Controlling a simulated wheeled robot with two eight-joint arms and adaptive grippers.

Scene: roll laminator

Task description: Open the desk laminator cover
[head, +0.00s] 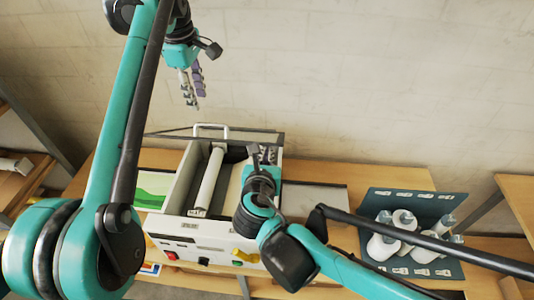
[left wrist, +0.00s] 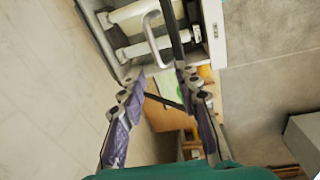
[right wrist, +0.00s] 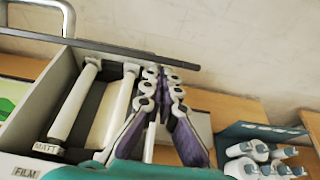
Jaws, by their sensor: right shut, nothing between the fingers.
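The laminator (head: 190,228) is a white box at the middle of the table, its inside and rollers (head: 208,180) exposed. Its cover (head: 165,133) shows as a thin dark panel nearly edge-on along the back, apparently raised, with a white loop handle (head: 212,127). The cover edge crosses the right wrist view (right wrist: 110,50), and the handle (left wrist: 150,38) shows in the left wrist view. My left gripper (head: 190,105) hangs above and behind the laminator, open and empty, apart from the handle. My right gripper (right wrist: 160,72) is shut and empty over the right part of the laminator, close to the cover's edge.
A dark teal holder (head: 450,268) with several white rolls (head: 403,219) stands on the right of the table. A green-and-white sheet (head: 152,190) lies left of the laminator. A pale wall (head: 350,80) is behind. My arms cross the foreground.

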